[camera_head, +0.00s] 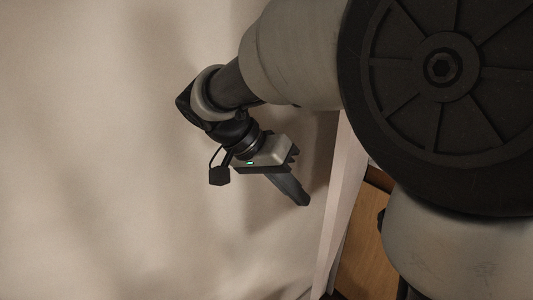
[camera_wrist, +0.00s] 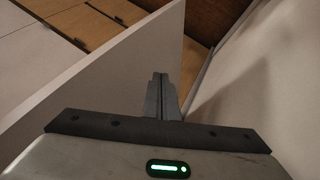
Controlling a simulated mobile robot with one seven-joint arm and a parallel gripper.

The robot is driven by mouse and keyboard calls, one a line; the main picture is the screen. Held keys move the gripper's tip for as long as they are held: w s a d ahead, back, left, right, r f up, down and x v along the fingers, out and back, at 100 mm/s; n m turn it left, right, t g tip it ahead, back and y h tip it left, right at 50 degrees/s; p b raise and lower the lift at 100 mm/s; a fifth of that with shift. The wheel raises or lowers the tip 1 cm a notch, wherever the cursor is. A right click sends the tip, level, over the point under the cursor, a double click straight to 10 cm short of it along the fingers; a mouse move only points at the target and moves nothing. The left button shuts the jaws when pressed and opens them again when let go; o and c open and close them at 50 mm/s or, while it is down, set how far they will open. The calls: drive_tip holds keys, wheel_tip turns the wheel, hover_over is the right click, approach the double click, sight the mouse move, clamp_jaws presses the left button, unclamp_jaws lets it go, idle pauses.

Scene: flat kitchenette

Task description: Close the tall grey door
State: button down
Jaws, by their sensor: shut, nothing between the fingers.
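A pale grey-beige panel, which looks like the tall door (camera_head: 341,200), stands nearly edge-on right of my gripper in the head view. In the wrist view the door (camera_wrist: 115,75) fills the left and middle as a broad slanted panel with its free edge near the fingers. It stands open, with wood showing beyond it. My gripper (camera_head: 302,197) is shut and empty, just left of the door's edge in the head view. In the wrist view the closed fingers (camera_wrist: 160,82) point forward beside the panel. I cannot tell whether they touch it. My arm hides part of the door.
A large plain pale surface (camera_head: 110,150) fills the left of the head view. A pale surface (camera_wrist: 275,85) also lies right of the fingers in the wrist view. Brown wooden panels (camera_wrist: 75,18) lie beyond the door, and wood (camera_head: 365,250) shows at its right.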

drive_tip(key=shift+s+d+f, duration=0.1)
drive_tip(key=shift+s+d, duration=0.25)
drive_tip(key=shift+d, duration=0.3)
drive_tip(key=shift+s+d+f, duration=0.1)
drive_tip(key=shift+s+d, duration=0.2)
drive_tip(key=shift+d, duration=0.3)
drive_tip(key=shift+s+d+f, duration=0.1)
drive_tip(key=shift+s+d, duration=0.25)
drive_tip(key=shift+d, duration=0.3)
drive_tip(key=shift+s+d, duration=0.1)
